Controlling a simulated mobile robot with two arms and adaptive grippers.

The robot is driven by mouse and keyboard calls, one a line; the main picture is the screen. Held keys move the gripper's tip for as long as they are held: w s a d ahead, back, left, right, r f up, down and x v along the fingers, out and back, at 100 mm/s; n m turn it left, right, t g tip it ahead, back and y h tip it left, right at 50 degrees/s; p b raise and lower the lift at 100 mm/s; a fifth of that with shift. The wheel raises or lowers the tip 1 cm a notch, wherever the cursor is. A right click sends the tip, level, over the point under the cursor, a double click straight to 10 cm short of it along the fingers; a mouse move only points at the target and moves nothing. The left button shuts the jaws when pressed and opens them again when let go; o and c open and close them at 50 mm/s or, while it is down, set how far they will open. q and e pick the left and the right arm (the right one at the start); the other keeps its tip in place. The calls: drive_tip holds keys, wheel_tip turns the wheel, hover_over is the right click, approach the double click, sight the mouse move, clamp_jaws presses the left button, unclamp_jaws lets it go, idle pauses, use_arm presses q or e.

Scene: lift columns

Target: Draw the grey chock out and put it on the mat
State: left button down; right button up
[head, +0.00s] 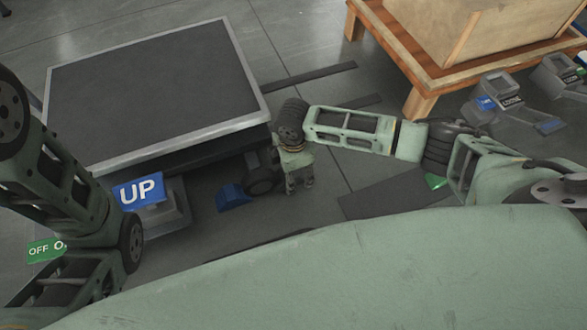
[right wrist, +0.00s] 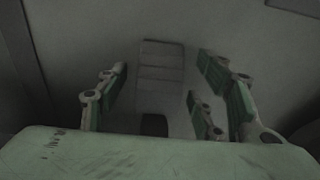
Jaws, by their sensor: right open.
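The grey chock (right wrist: 161,68) appears in the right wrist view as a ridged grey block, straight ahead between the fingers of my right gripper (right wrist: 160,92). The fingers are spread with space on both sides of it. In the head view my right gripper (head: 300,185) points down beside the wheel (head: 262,180) of the black-topped lift table (head: 150,85); I cannot make out the grey chock there. A dark rectangle on the floor, seemingly the mat (head: 385,197), lies right of the gripper, partly covered by my body. My left arm shows at the left; its gripper does not.
A blue wedge (head: 232,198) lies on the floor left of the wheel. A blue UP pedal (head: 140,192) and a green OFF sign (head: 45,249) stand further left. A wooden pallet (head: 425,85) with a crate and grey pedal units (head: 500,100) are at the upper right.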

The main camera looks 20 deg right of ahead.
drive_tip(key=shift+f, duration=0.35)
drive_tip(key=shift+c, duration=0.5)
drive_tip(key=c, duration=1.4)
drive_tip(key=shift+r, duration=0.1)
drive_tip(key=shift+d, duration=0.1)
